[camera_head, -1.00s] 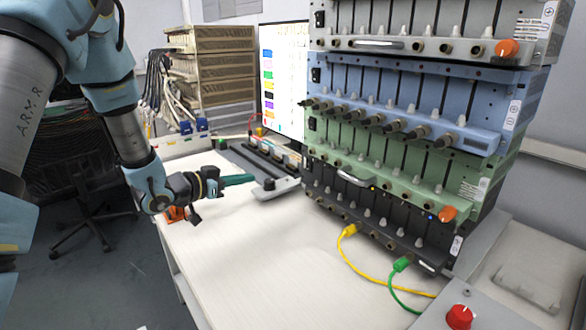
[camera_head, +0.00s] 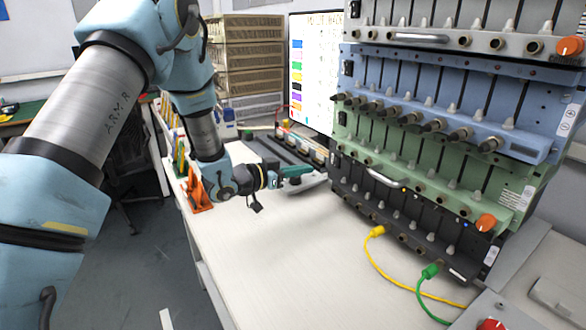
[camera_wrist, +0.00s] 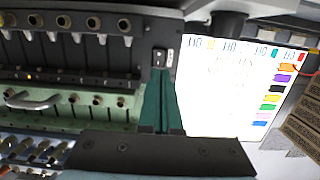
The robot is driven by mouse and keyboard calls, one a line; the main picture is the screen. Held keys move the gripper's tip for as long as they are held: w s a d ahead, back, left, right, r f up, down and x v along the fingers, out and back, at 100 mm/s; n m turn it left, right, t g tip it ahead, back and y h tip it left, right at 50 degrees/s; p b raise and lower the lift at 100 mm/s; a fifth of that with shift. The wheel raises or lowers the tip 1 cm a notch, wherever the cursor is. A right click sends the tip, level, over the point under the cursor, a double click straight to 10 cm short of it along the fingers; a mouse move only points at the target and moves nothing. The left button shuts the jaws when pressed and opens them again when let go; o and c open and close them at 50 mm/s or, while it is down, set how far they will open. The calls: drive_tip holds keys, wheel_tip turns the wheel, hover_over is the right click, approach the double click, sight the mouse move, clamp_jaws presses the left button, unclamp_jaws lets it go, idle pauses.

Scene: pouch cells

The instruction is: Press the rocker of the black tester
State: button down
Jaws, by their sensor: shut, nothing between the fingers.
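The black tester (camera_head: 400,228) is the lowest of the stacked units in the head view. In the wrist view, where the picture is upside down, its dark front (camera_wrist: 75,62) fills the upper left. Its small rocker (camera_wrist: 160,57) sits at the end of that front. My gripper (camera_head: 312,169) is shut and empty, with teal fingers pointing toward the left end of the black tester. In the wrist view the closed fingertips (camera_wrist: 160,76) appear just below the rocker. I cannot tell whether they touch it.
A green tester (camera_head: 430,185), a blue one (camera_head: 470,95) and a pale grey one (camera_head: 480,25) are stacked above. A screen (camera_head: 312,70) stands behind. Yellow (camera_head: 376,232) and green (camera_head: 430,272) plugs with cables stick out in front. The white tabletop (camera_head: 290,250) is clear ahead.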

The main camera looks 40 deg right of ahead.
sight(335, 165)
drive_tip(key=d, duration=0.2)
drive_tip(key=d+p, duration=0.1)
drive_tip(key=d, duration=0.2)
drive_tip(key=d+f, duration=0.1)
drive_tip(key=d, duration=0.2)
drive_tip(key=shift+s+p, duration=0.2)
drive_tip(key=shift+p, duration=0.2)
drive_tip(key=f+b, duration=0.1)
drive_tip(key=b, duration=0.2)
drive_tip(key=shift+d+h, duration=0.2)
drive_tip(key=shift+h, duration=0.2)
drive_tip(key=shift+d+h+b, duration=0.15)
drive_tip(key=shift+h+b, duration=0.15)
drive_tip(key=shift+b, duration=0.75)
drive_tip(key=shift+s+d+r, duration=0.1)
drive_tip(key=shift+s+r, duration=0.05)
drive_tip(key=shift+r, duration=0.05)
